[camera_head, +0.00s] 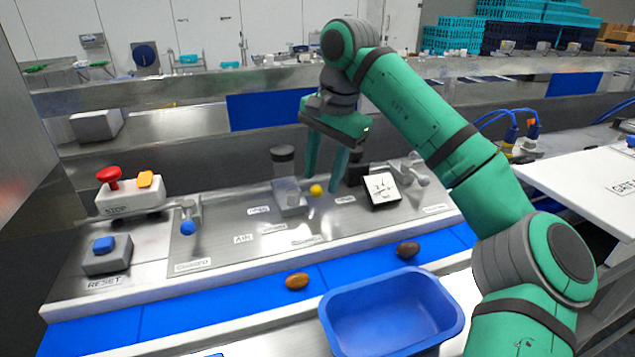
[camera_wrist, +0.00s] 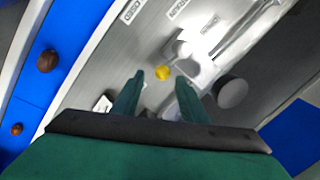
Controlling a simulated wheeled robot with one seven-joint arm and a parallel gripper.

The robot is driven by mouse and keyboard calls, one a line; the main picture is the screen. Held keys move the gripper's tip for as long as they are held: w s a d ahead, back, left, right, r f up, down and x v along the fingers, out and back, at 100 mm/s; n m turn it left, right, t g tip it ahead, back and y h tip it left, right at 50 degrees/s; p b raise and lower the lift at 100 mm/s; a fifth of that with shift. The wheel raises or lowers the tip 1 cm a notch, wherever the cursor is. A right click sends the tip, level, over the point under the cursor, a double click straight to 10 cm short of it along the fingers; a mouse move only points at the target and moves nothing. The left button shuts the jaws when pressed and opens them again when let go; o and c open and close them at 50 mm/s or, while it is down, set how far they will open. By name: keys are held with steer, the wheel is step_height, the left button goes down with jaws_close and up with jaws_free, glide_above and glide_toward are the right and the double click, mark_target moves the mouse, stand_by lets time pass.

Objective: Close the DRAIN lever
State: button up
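A lever with a yellow ball knob (camera_head: 316,190) stands on the steel panel (camera_head: 235,228), beside a grey valve block. In the wrist view the yellow knob (camera_wrist: 163,73) lies between the fingertips in the picture, with the valve body (camera_wrist: 190,55) just behind it. A label that appears to read DRAIN (camera_wrist: 178,8) is near it, partly cut off. My gripper (camera_head: 322,183) is open above the panel, its fingers pointing down on either side of the knob in the picture. My gripper (camera_wrist: 158,79) holds nothing; contact with the knob cannot be told.
A blue-knobbed lever (camera_head: 188,227) stands at the panel's left, near the STOP box (camera_head: 130,197) and RESET button (camera_head: 105,250). A white gauge (camera_head: 382,190) is close right of my gripper. Dates (camera_head: 297,281) lie on the blue belt; a blue bin (camera_head: 455,322) stands in front.

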mark_target(318, 187)
steer(key=f, duration=0.2)
steer(key=shift+w+a+f, duration=0.15)
steer(key=shift+a+f, duration=0.15)
steer(key=shift+a, duration=0.05)
steer(key=shift+w+a+f, duration=0.1)
steer(key=shift+f, duration=0.05)
jaws_close()
